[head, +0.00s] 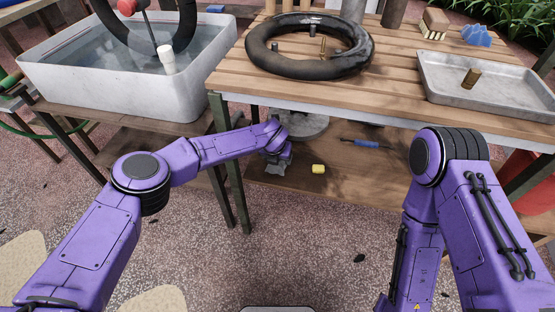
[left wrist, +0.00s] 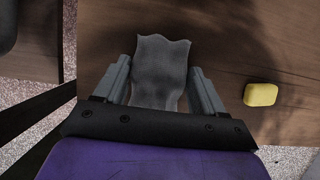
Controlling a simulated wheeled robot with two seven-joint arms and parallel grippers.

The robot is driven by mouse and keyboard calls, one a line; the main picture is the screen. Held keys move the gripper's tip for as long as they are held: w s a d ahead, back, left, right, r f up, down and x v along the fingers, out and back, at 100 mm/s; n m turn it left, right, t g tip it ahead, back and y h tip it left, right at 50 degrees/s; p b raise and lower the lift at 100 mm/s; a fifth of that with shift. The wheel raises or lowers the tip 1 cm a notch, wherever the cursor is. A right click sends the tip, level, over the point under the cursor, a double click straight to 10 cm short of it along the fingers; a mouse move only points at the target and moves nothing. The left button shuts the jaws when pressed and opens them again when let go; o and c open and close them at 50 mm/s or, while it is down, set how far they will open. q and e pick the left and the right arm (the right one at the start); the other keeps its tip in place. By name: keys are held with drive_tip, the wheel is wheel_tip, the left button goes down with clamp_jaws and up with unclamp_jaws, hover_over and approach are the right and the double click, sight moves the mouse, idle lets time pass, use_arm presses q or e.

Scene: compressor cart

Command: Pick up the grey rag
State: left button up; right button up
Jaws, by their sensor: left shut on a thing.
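The grey rag (left wrist: 161,70) shows in the left wrist view between the two fingers of my left gripper (left wrist: 160,85), which is shut on it. In the head view the rag (head: 276,170) is a small grey shape below my left gripper (head: 278,160), over the lower shelf (head: 345,180) of the wooden table. I cannot tell whether the rag touches the shelf. My right arm hangs down at the right of the head view, and its gripper is out of the picture.
A yellow block (head: 318,169) lies right of the rag, also in the left wrist view (left wrist: 260,94). A blue-handled tool (head: 366,143) and a grey disc (head: 305,125) are on the shelf. Above are the slatted tabletop (head: 390,95), a black tyre (head: 265,60) and a metal tray (head: 435,95).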

use_arm(q)
drive_tip(key=shift+r, duration=0.25)
wheel_tip(320, 180, up, 4)
drive_tip(key=shift+f+p, duration=0.1)
drive_tip(key=shift+p, duration=0.65)
drive_tip(key=s+a+p, duration=0.2)
drive_tip(key=s+a, duration=0.2)
drive_tip(key=s, duration=1.3)
drive_tip(key=shift+s+f+p, duration=0.25)
drive_tip(key=shift+f+p, duration=0.05)
drive_tip(key=shift+p, duration=0.05)
